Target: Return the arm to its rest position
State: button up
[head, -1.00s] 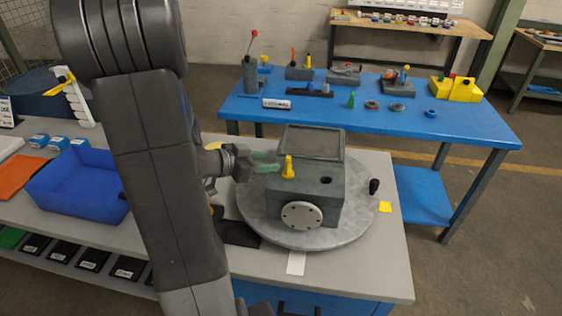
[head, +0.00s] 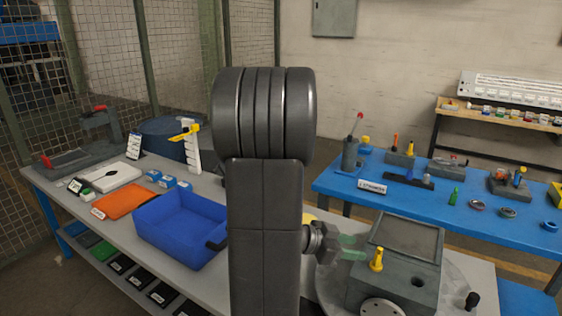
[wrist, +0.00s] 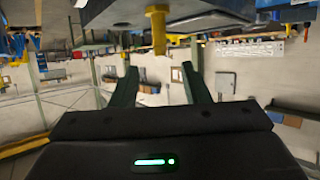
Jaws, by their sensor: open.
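My gripper (head: 352,247) shows in the head view just right of my dark arm, beside the grey gearbox-like block (head: 403,262). Its green fingers point right towards the yellow peg (head: 377,259) on the block's top. In the wrist view my gripper (wrist: 160,86) has its two dark green fingers spread apart with nothing between them. The yellow peg (wrist: 157,30) appears beyond the fingertips, apart from them. My arm hides part of the grey bench in the head view.
The block stands on a round grey turntable (head: 462,299). A blue bin (head: 180,228) and an orange sheet (head: 125,201) lie left of my arm on the grey bench. A blue table (head: 440,207) with small parts stands behind right. Wire mesh fencing (head: 190,60) stands back left.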

aim_at(381, 266)
jog(key=x, duration=1.1)
jog(key=shift+d+f+p, duration=0.1)
jog(key=shift+d+p, duration=0.1)
jog(key=shift+p, duration=0.2)
jog(key=shift+r, duration=0.4)
jog(key=shift+f, duration=0.1)
